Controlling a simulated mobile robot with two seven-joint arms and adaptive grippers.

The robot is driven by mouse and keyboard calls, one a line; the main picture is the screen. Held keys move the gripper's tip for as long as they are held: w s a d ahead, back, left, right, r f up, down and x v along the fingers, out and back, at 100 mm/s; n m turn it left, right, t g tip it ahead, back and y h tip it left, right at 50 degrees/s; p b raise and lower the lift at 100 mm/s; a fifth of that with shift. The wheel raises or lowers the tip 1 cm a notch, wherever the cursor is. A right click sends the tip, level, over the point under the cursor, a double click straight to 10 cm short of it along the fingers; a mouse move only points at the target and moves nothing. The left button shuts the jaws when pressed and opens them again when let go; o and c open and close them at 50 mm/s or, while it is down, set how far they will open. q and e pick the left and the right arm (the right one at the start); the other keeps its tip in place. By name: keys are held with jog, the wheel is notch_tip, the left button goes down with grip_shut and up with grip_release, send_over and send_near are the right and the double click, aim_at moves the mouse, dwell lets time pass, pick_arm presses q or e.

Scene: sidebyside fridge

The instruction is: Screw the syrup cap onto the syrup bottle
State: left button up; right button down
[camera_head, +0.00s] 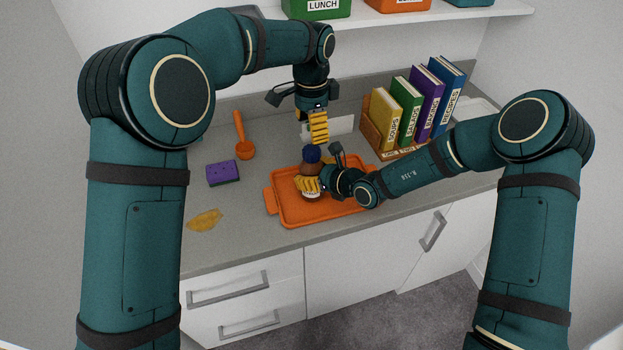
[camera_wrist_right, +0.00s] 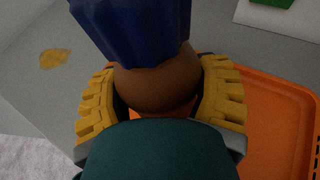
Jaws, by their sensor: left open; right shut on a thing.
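The syrup bottle (camera_head: 311,168) is brown with a pale label and stands upright over the orange tray (camera_head: 290,213). The dark blue syrup cap (camera_head: 313,155) sits on top of the bottle; whether it is threaded on cannot be told. In the right wrist view the cap (camera_wrist_right: 135,28) and the bottle's brown shoulder (camera_wrist_right: 158,88) fill the middle. My right gripper (camera_head: 308,185) is shut on the bottle, with yellow fingers on both sides in the right wrist view (camera_wrist_right: 160,100). My left gripper (camera_head: 318,127) is open and empty, pointing down above the cap and apart from it.
A purple sponge (camera_head: 223,173), an orange ladle (camera_head: 243,145) and a yellow spill (camera_head: 204,220) lie on the counter (camera_head: 240,235) to the left. A rack of labelled books (camera_head: 412,110) stands at the back right. A shelf (camera_head: 440,15) with lunch boxes hangs above.

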pick_arm(q)
jog(key=n, duration=0.7)
jog(key=shift+n, duration=0.4)
jog(key=n, duration=0.3)
jog(key=shift+n, duration=0.3)
jog(key=n, duration=0.3)
jog(key=shift+n, duration=0.3)
jog(key=n, duration=1.6)
